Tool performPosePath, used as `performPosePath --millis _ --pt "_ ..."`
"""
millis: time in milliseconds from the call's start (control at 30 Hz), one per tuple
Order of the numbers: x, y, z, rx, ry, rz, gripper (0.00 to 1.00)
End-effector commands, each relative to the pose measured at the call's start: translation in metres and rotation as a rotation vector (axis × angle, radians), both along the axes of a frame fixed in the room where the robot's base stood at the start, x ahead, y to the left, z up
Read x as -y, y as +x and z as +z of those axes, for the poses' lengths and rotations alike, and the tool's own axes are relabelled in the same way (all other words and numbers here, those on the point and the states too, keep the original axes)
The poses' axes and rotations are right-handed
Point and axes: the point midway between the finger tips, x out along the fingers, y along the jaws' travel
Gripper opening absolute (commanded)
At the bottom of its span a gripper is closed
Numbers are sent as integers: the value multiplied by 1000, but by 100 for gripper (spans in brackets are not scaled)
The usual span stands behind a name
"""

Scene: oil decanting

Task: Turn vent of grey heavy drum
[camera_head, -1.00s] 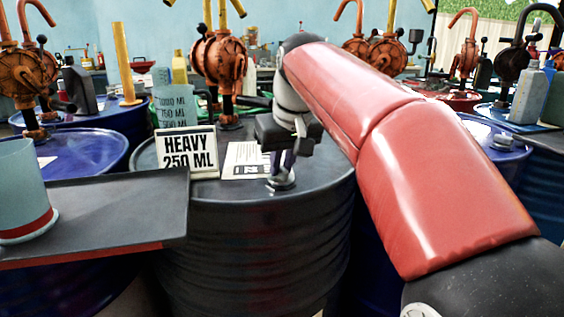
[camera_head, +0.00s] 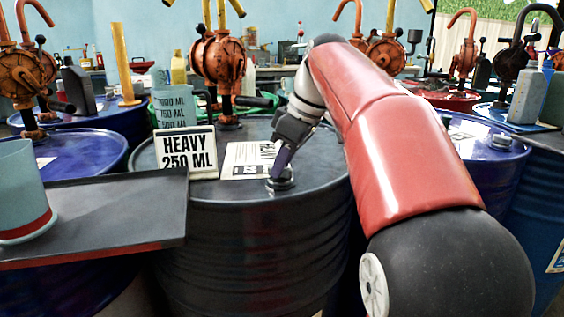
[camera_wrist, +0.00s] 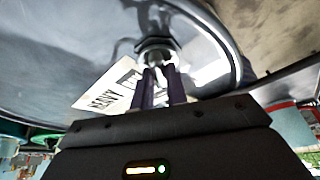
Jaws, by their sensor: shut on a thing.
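The fingers partly hide the vent in both views.
A dark tray (camera_head: 110,215) with a grey-blue cup (camera_head: 20,190) juts in at the left. An orange pump (camera_head: 219,60) and a measuring jug (camera_head: 172,105) stand behind. A paper label (camera_head: 246,160) lies on the lid. Blue drums (camera_head: 75,150) stand on both sides.

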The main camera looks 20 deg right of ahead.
Motion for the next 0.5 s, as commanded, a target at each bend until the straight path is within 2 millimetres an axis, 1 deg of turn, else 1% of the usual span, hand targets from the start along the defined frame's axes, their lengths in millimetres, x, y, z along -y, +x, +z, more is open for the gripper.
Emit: performPosePath --millis 500 --pt "2 3 0 2 -1 482 0"
